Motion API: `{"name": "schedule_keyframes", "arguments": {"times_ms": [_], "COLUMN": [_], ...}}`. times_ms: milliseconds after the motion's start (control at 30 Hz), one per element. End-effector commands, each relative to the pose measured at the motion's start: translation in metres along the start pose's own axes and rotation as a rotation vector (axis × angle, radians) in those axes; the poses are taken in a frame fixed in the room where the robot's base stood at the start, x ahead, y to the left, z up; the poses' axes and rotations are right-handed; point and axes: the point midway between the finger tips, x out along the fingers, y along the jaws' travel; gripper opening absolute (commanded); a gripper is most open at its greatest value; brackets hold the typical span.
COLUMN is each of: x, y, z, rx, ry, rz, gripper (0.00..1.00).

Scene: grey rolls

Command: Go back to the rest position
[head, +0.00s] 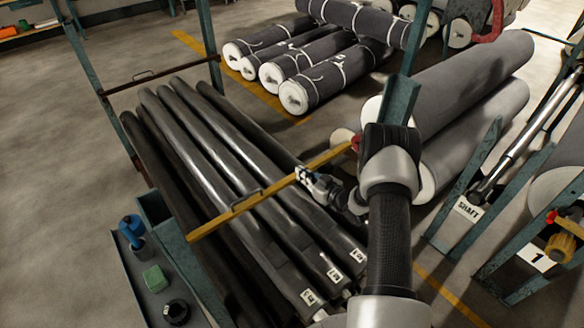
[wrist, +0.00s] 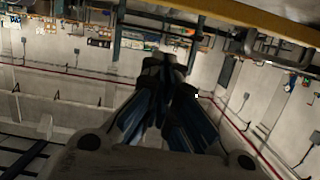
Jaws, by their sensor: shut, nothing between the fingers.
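My arm reaches out from the bottom of the head view, and my gripper (head: 304,176) is at its end, above the black rolls (head: 215,150) in the rack and close to the yellow bar (head: 265,192). I cannot tell from this view whether it touches the bar. In the wrist view my gripper (wrist: 167,65) has its dark fingers brought together, with nothing seen between them. Behind the fingers the wrist view shows a pale wall and floor with pipes, tilted.
The teal rack post (head: 165,235) stands left of my arm. Large grey rolls (head: 470,85) lie to the right, beside a stand with a SHAFT sign (head: 467,210). Wrapped rolls (head: 318,80) lie at the back. A tray edge holds a green block (head: 155,278). Floor at the left is clear.

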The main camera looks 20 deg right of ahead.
Motion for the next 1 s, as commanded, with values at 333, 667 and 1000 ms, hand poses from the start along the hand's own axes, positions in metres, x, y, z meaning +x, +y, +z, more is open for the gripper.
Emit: {"name": "schedule_keyframes", "arguments": {"times_ms": [333, 667, 1000], "x": [-0.027, -0.016, -0.054], "y": [0.001, 0.013, -0.007], "z": [-0.001, -0.06, -0.199], "rx": [-0.002, -0.084, -0.168], "ry": [0.002, -0.099, -0.361], "rz": [0.001, 0.073, 0.286], "gripper": [0.0, 0.0, 0.0]}}
